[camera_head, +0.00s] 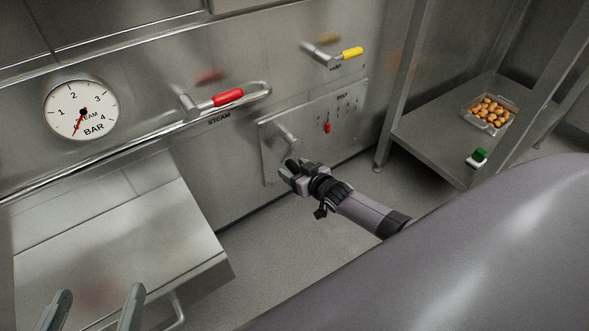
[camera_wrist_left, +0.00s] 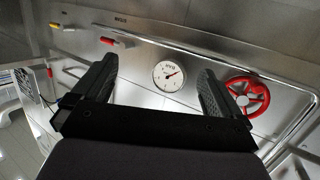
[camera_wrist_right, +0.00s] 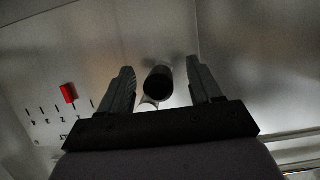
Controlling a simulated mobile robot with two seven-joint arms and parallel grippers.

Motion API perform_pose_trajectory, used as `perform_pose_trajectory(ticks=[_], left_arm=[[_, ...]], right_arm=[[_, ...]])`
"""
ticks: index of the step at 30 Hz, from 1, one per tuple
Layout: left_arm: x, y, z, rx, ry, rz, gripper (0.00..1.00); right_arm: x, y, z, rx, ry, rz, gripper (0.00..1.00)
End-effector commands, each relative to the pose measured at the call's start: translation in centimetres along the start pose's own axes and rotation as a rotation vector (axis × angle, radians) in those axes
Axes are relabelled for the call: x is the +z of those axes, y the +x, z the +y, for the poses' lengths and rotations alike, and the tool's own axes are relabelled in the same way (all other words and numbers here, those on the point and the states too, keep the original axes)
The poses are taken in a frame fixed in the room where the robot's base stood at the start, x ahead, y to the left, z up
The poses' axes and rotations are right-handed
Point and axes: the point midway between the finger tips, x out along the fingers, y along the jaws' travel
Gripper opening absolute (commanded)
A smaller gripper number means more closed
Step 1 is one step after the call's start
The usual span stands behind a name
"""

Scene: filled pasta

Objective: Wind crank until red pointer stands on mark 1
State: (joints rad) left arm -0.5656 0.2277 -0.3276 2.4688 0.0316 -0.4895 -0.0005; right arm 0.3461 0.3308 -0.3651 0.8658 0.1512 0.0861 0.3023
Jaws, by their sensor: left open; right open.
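The crank (camera_head: 287,139) is on the belt panel (camera_head: 270,165) on the steel wall; its dark handle (camera_head: 291,163) sticks out toward me. My right gripper (camera_head: 294,172) is open at the handle. In the right wrist view the handle's round end (camera_wrist_right: 158,83) lies between the two open fingers (camera_wrist_right: 163,72), with gaps visible on both sides. The red pointer (camera_head: 327,128) is beside a row of small marks; it also shows in the right wrist view (camera_wrist_right: 68,93). I cannot read which mark it stands on. My left gripper (camera_head: 95,308) is open and empty.
A steam gauge (camera_head: 80,108) and a red-handled lever (camera_head: 228,97) are left of the panel, a yellow-handled lever (camera_head: 351,53) above it. A steel shelf (camera_head: 420,140) at right holds a tray (camera_head: 467,102) of filled pasta. A red wheel (camera_wrist_left: 247,97) shows in the left wrist view.

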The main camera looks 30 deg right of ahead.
Motion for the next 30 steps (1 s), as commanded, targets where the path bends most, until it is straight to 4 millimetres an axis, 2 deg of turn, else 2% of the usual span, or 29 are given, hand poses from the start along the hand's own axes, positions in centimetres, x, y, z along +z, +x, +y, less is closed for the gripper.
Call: perform_pose_trajectory(ticks=[2, 6, 21, 30], left_arm=[[-0.6, -0.1, 0.2, 0.008, -0.015, -0.008, 1.00], [-0.5, 0.8, 0.6, 0.030, -0.083, -0.050, 1.00], [-0.7, 2.2, 2.6, 0.109, -0.261, -0.156, 1.00], [-0.5, 2.4, 2.9, 0.120, -0.284, -0.168, 1.00]], right_arm=[[0.1, -0.7, 0.0, 0.000, 0.001, -0.003, 0.64], [0.5, -2.4, 0.0, 0.000, 0.002, -0.004, 0.64], [2.6, -7.8, -0.1, -0.001, 0.000, -0.001, 0.64], [3.0, -8.4, 0.0, 0.000, 0.000, 0.000, 0.64]])
